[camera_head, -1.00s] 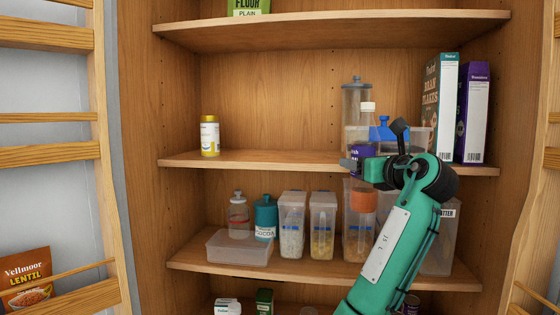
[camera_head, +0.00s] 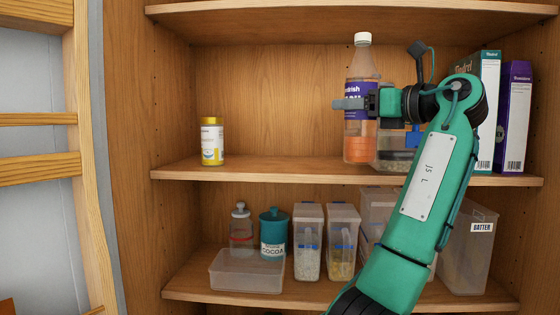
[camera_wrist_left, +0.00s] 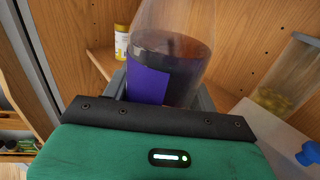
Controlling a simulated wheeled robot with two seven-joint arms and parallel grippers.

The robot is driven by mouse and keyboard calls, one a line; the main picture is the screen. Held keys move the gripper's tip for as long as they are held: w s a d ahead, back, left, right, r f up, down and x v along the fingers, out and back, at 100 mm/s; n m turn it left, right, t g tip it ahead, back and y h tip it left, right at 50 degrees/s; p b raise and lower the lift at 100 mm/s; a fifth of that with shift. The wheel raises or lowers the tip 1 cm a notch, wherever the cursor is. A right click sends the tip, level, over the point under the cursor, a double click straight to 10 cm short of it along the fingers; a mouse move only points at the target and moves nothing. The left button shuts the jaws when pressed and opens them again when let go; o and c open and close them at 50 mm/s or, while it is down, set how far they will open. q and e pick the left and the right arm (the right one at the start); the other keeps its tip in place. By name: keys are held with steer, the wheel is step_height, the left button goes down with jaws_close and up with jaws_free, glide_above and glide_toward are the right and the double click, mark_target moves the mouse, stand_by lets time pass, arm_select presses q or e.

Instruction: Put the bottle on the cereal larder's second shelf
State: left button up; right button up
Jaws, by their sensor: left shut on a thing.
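The bottle (camera_head: 361,70) is clear, with a white cap, a purple label and orange contents. It stands upright in my left gripper (camera_head: 355,103), which is shut around its label. Its base shows just above the surface of the middle visible shelf (camera_head: 270,168); I cannot tell whether it touches. In the left wrist view the bottle (camera_wrist_left: 163,65) sits between the fingers, its lower part hidden by the gripper body. My right gripper is not in view.
A yellow jar (camera_head: 212,142) stands at the shelf's left, with clear room between it and the bottle. A clear container (camera_head: 392,158) and cereal boxes (camera_head: 513,115) stand to the right. The shelf above (camera_head: 340,12) overhangs. Containers such as a cocoa jar (camera_head: 273,232) fill the shelf below.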

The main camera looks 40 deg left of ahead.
arm_select(q)
steer(key=w+a+f+p, duration=0.1)
steer(key=a+p, duration=0.4)
steer(key=a, duration=0.3)
steer(key=w+a+f+p, duration=0.1)
steer(key=a+f+p, duration=0.1)
steer(key=a+p, duration=0.4)
steer(key=shift+w+a, duration=0.25)
steer(key=shift+a, duration=1)
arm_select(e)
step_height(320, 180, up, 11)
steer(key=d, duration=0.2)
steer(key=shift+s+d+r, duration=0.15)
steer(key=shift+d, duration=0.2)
arm_select(q)
steer(key=shift+f, duration=0.15)
steer(key=o, duration=1.5)
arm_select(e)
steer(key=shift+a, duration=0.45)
